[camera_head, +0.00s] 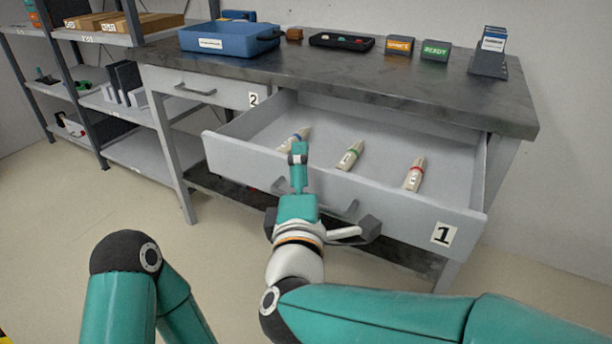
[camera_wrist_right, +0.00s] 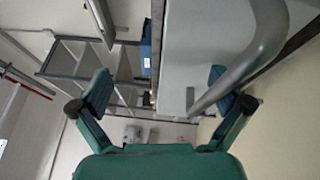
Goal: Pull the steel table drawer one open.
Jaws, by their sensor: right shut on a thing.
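The steel table's drawer one (camera_head: 380,200), marked with a "1" label, is pulled well out from under the dark tabletop. Its grey bar handle (camera_head: 345,210) is on the front face, partly hidden by my right gripper (camera_head: 299,175). My right gripper is shut on the handle. In the right wrist view, the handle (camera_wrist_right: 245,65) curves in beside the right-hand finger of the gripper (camera_wrist_right: 160,85). My left gripper is out of view.
Drawer two (camera_head: 205,88) is shut at the left. On the tabletop (camera_head: 300,65) are a blue bin (camera_head: 228,40), a black tray (camera_head: 342,41), small signs (camera_head: 435,50) and a card holder (camera_head: 490,55). Shelving (camera_head: 100,100) stands left. Floor in front is clear.

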